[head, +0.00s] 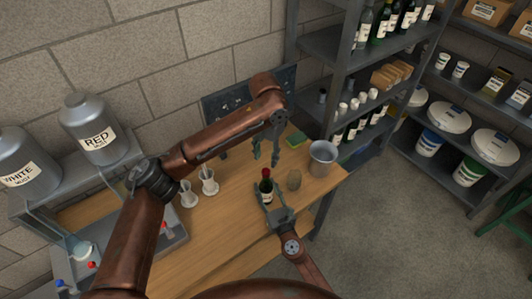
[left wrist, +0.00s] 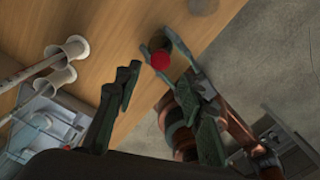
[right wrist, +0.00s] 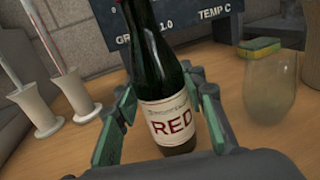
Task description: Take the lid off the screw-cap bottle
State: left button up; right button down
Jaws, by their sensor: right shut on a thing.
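The screw-cap bottle (head: 266,189) is dark green with a red cap (head: 266,172) and stands upright at the bench's front. Its label reads RED in the right wrist view (right wrist: 172,122). My right gripper (head: 267,199) is shut on the bottle's body, one finger on each side. My left gripper (head: 266,160) is open and empty, above and just behind the bottle in the head view. In the left wrist view the red cap (left wrist: 160,60) shows beyond the open fingers, apart from them. The top of the cap is cut off in the right wrist view.
A glass (head: 294,180) stands close right of the bottle, with a metal bucket (head: 322,158) beyond. A sponge (head: 296,140) lies behind. Two white holders with sticks (head: 209,186) stand left. A dark board (head: 230,103) and shelves (head: 335,90) border the bench (head: 233,230).

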aim_at(266, 171)
pick_arm(q)
notch_tip(266, 171, down, 7)
dwell(0.4)
jog(key=shift+c, duration=0.7)
grip_shut()
